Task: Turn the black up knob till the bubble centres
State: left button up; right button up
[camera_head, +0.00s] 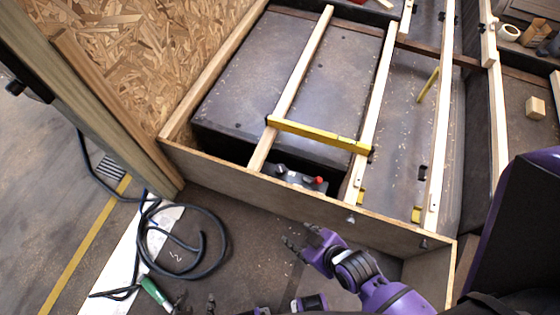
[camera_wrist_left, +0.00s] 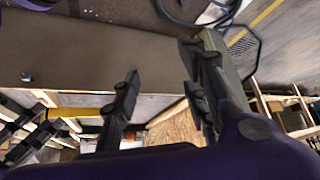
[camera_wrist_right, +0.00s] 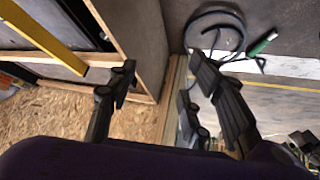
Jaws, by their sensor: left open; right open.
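A yellow spirit level (camera_head: 318,134) lies across two pale wooden battens in the head view; its bubble is too small to read. Below it, inside the wooden frame, is a dark control box (camera_head: 298,178) with a red knob (camera_head: 320,180) and a small dark knob (camera_head: 281,170) that may be the black one. The level also shows in the left wrist view (camera_wrist_left: 88,112) and the right wrist view (camera_wrist_right: 45,38). My right gripper (camera_head: 308,241) is open and empty, in front of the frame's near board. My left gripper (camera_head: 197,304) is open and empty at the bottom edge, away from the box.
The near board (camera_head: 300,202) of the frame stands between my grippers and the box. A coiled dark cable (camera_head: 190,240) and a green-handled tool (camera_head: 156,292) lie on the floor at left. A chipboard panel (camera_head: 130,60) rises at upper left. A wooden block (camera_head: 535,108) sits far right.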

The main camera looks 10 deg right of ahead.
jog(key=w+a+f+n+g+y+b, duration=0.2)
jog(key=w+a+f+n+g+b, duration=0.1)
jog(key=w+a+f+n+b, duration=0.5)
jog(key=n+g+h+b, duration=0.4)
jog(key=n+h+b, duration=0.1)
jog(key=n+b, duration=1.8)
send_over(279, 168)
jog(key=f, duration=0.9)
jog(key=shift+s+f, duration=0.1)
jog(key=shift+s, duration=0.15)
jog(key=shift+w+d, duration=0.15)
jog(key=shift+w, duration=0.1)
jog(key=shift+f, duration=0.3)
notch_tip(279, 168, down, 6)
jog(key=b, duration=0.2)
jog(key=shift+s+f+b, duration=0.15)
jog(key=shift+b, duration=0.2)
jog(key=shift+f, duration=0.3)
pick_arm(q)
notch_tip(279, 168, down, 32)
jog(key=s+a+g, duration=0.1)
jog(key=s, duration=0.1)
jog(key=shift+s+f+m+g, duration=0.25)
jog(key=shift+s+m+g, duration=0.05)
jog(key=shift+g, duration=0.1)
